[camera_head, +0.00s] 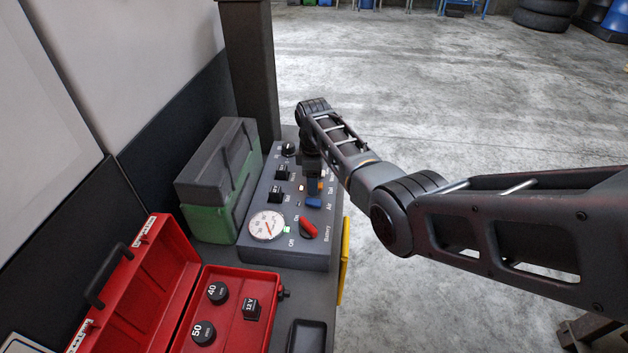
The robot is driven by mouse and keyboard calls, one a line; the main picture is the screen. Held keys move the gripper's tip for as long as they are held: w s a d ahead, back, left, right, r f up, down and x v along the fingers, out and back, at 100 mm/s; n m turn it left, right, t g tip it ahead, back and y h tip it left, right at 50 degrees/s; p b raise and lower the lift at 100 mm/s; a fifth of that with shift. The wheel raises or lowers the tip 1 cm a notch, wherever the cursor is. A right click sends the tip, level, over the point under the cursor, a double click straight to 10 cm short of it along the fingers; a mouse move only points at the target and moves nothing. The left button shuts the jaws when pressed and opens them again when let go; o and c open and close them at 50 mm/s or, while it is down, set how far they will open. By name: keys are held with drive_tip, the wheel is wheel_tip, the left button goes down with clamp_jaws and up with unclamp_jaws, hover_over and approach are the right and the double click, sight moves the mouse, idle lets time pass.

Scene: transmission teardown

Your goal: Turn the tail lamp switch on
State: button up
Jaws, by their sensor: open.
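The grey control panel box (289,256) stands on the bench and carries several switches. Black switches (275,194) sit in a column on its left half, with small labels beside them. On its right side are a red rotary handle (308,229) and a blue switch (313,202), with an orange part (320,187) beside my gripper. The labels are too small to tell surely which is the tail lamp switch or its state. My gripper (313,186) points down over the panel's right half, open and close to the small switches. My wrist hides part of the panel.
A round gauge (268,225) is on the panel's near left. A green case with a black lid (225,222) stands left of the panel. An open red toolbox (233,281) is nearer. A dark pillar (250,70) rises behind. Open concrete floor lies right.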

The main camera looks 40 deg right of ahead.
wheel_tip(320, 180, up, 8)
drive_tip(key=shift+f, duration=0.2)
idle(0.6)
